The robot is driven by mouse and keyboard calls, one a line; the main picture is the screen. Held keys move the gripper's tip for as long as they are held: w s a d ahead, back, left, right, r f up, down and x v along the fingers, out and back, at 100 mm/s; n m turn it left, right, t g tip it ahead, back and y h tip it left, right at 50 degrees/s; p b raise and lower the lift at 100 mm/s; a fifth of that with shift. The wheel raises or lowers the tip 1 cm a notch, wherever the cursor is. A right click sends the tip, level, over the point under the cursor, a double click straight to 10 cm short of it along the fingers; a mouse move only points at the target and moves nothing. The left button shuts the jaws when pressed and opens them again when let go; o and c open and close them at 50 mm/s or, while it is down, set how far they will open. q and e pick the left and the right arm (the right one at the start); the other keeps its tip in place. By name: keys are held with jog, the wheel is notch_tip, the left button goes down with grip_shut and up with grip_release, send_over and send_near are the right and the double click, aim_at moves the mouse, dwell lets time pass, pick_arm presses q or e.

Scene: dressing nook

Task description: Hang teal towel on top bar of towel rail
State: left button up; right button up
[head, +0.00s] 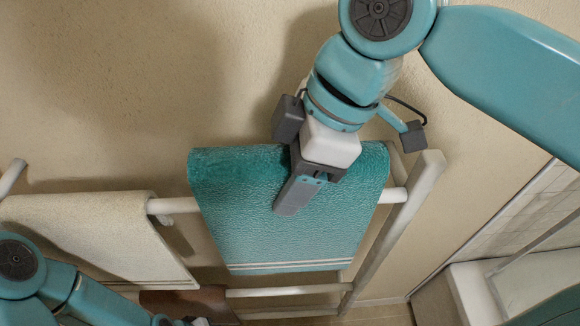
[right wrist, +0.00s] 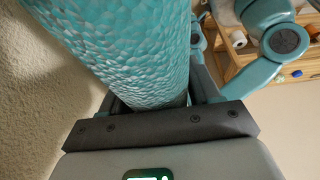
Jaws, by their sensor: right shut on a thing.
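The teal towel (head: 290,235) hangs over the top bar (head: 178,205) of the white towel rail near its right post (head: 395,235). Its front side drops below the bar and has pale stripes near the lower hem. My right gripper (head: 292,195) reaches down from above and is shut on the towel's upper part. In the right wrist view the teal towel (right wrist: 125,50) rises from between the jaws and hides the fingertips. Of my left arm, the links show at the lower left of the head view; its fingers are out of the picture.
A cream towel (head: 95,235) hangs to the left of the teal one, with a short stretch of bare bar between them. A lower bar (head: 290,291) runs beneath. The beige wall (head: 130,80) is close behind. A wooden shelf (right wrist: 240,62) shows in the right wrist view.

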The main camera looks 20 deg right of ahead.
jog(key=shift+f+b, duration=2.9)
jog(key=shift+f, duration=0.8)
jog(key=o, duration=1.6)
jog(key=shift+c, duration=0.2)
jog(key=p+v, duration=0.4)
jog(key=v, duration=1.1)
jog(key=shift+r, duration=0.15)
jog(key=shift+d+r, duration=0.25)
jog(key=shift+r, duration=0.25)
jog(key=shift+s, duration=0.1)
